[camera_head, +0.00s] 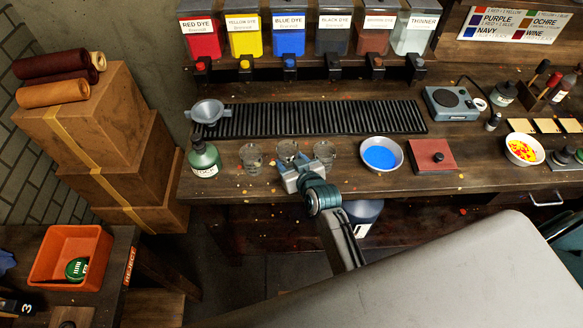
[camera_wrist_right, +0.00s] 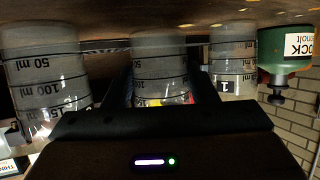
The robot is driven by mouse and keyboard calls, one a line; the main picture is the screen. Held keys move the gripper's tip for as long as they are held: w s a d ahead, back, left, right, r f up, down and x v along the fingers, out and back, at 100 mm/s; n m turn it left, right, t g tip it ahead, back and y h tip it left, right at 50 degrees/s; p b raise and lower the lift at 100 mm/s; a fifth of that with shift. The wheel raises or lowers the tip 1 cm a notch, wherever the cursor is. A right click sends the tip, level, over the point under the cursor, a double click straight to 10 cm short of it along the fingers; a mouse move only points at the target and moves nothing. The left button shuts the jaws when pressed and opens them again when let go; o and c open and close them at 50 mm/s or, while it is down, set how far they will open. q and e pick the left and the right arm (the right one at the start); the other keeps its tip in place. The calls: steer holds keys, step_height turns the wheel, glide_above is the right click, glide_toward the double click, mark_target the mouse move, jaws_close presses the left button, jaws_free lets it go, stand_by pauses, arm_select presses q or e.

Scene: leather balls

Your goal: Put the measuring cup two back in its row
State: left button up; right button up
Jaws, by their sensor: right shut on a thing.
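Three clear measuring cups stand side by side near the front of the bench. The left cup (camera_head: 250,155) bears a label with a 1, seen in the right wrist view (camera_wrist_right: 233,62). The middle cup (camera_head: 288,150) is between the fingers of my right gripper (camera_head: 289,170), which is shut on it. The middle cup also shows in the wrist view (camera_wrist_right: 160,65), which is upside down, upright and roughly level with its neighbours. I cannot tell whether its base touches the bench. The right cup (camera_head: 325,152) is close beside it. My left gripper is not in view.
A green stock bottle (camera_head: 204,158) stands left of the cups, with a grey funnel (camera_head: 207,111) behind it. A black ribbed mat (camera_head: 320,118) lies behind the cups. A bowl of blue dye (camera_head: 381,155) is to their right.

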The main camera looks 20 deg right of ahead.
steer(key=shift+f, duration=0.5)
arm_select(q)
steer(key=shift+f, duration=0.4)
arm_select(e)
steer(key=shift+r, duration=0.1)
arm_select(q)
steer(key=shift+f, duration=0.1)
arm_select(e)
steer(key=o, duration=1.1)
steer(key=shift+c, duration=0.2)
steer(key=shift+s, duration=0.3)
arm_select(q)
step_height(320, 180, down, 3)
steer(key=b, duration=0.3)
arm_select(e)
steer(key=v, duration=1.1)
steer(key=shift+r, duration=0.25)
steer(key=shift+s+d, duration=0.1)
